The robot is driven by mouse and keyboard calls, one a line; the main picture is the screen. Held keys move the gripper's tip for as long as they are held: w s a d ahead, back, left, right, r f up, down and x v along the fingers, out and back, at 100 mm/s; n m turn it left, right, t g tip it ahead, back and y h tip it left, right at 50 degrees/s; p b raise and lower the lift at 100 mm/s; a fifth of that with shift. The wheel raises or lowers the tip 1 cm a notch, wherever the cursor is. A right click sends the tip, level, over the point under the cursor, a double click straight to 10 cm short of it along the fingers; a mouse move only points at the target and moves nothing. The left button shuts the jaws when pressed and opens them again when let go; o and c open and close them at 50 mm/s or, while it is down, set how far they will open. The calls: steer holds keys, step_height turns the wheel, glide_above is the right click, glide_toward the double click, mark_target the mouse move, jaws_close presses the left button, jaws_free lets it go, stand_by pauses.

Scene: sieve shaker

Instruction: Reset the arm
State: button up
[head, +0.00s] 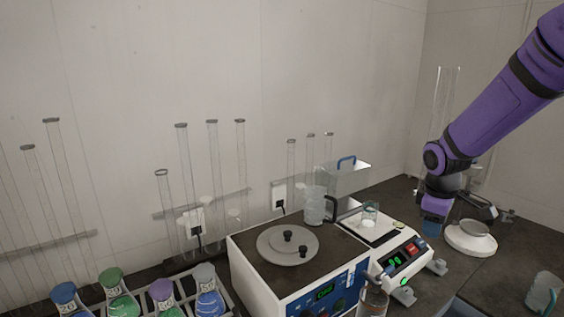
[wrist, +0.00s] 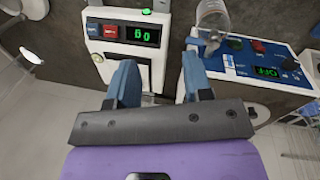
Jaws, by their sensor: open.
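My purple arm comes in from the right in the head view and hangs down. My gripper (head: 432,228) is at its lower end, to the right of the scale. In the wrist view my gripper (wrist: 160,82) shows two blue fingers set apart with nothing between them. The scale (wrist: 113,47) with a lit green display lies just beyond the fingers. The blue-fronted machine (wrist: 228,68) stands to the right of it there, and it also shows in the head view (head: 250,272).
A glass beaker (head: 370,214) stands on the scale's pan. A round white device (head: 470,240) stands right of the gripper. A clear vessel (head: 374,298) stands at the machine's front. Capped flasks (head: 118,292) fill a rack at left.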

steer(key=s+a+r+m+t, duration=0.1)
steer(key=s+a+r+m, duration=0.15)
steer(key=s+r, duration=0.35)
steer(key=s+a+r+m+t, duration=0.1)
steer(key=s+r+m, duration=0.2)
steer(key=s+r, duration=0.35)
steer(key=s+a+r+m+t, duration=0.1)
steer(key=s+r+m, duration=0.1)
steer(key=s, duration=0.5)
steer(key=s+a+r+m+y, duration=0.1)
steer(key=s+r+m, duration=0.1)
steer(key=s, duration=0.5)
steer(key=shift+a+r+t+y, duration=0.15)
steer(key=shift+a+t+y, duration=0.15)
steer(key=shift+t, duration=0.1)
steer(key=shift+w, duration=0.1)
stand_by(0.4)
